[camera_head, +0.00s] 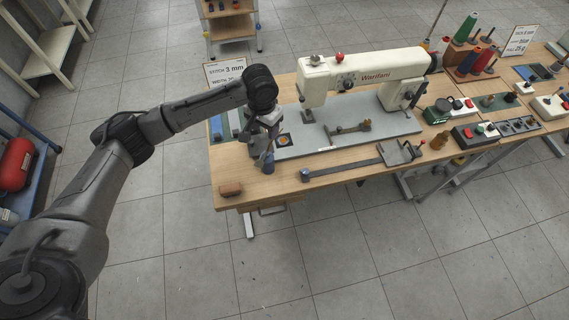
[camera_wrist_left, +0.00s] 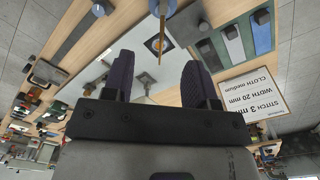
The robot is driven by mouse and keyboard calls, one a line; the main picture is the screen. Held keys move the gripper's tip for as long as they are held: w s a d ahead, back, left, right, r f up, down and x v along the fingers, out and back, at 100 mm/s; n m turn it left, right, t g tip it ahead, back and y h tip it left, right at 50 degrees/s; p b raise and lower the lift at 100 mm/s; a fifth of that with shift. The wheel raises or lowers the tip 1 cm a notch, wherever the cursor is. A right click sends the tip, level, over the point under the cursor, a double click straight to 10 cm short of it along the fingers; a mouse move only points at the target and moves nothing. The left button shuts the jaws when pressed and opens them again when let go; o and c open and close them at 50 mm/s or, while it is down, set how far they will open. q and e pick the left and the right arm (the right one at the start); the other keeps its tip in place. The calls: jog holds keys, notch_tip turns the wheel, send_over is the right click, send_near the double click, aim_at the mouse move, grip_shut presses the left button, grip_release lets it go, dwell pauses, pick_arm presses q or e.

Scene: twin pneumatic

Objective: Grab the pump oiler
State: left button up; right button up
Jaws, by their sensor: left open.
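The pump oiler (camera_head: 268,166) appears as a small dark blue-grey can standing on the wooden table near its front left part. Its thin spout (camera_wrist_left: 163,45) shows in the left wrist view, with part of the body at the top edge. My left gripper (camera_head: 268,138) is just above the oiler in the head view and partly hides it. In the left wrist view my two dark fingers (camera_wrist_left: 158,65) are spread apart, with the spout seen between them and nothing held. Whether a finger touches the oiler cannot be told. My right gripper is in neither view.
A cream sewing machine (camera_head: 365,75) stands on a grey plate (camera_head: 310,143) behind and right of the oiler. A brown block (camera_head: 230,189) lies near the table's front left corner. A long dark strip (camera_head: 345,168) lies to the right. A sign (camera_wrist_left: 255,95) stands at the back left.

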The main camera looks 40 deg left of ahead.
aim_at(266, 153)
pick_arm(q)
jog(key=shift+n, duration=0.8)
jog(key=f, duration=0.4)
jog(key=f+b, duration=0.1)
jog(key=f, duration=0.4)
jog(key=f+b, duration=0.1)
jog(key=f, duration=0.4)
jog(key=shift+s+a, duration=0.1)
jog(key=shift+s, duration=0.15)
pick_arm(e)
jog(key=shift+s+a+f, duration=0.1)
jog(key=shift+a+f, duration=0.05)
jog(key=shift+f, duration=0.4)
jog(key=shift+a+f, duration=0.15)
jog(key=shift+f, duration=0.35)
pick_arm(q)
jog(key=shift+r, duration=0.1)
grip_shut()
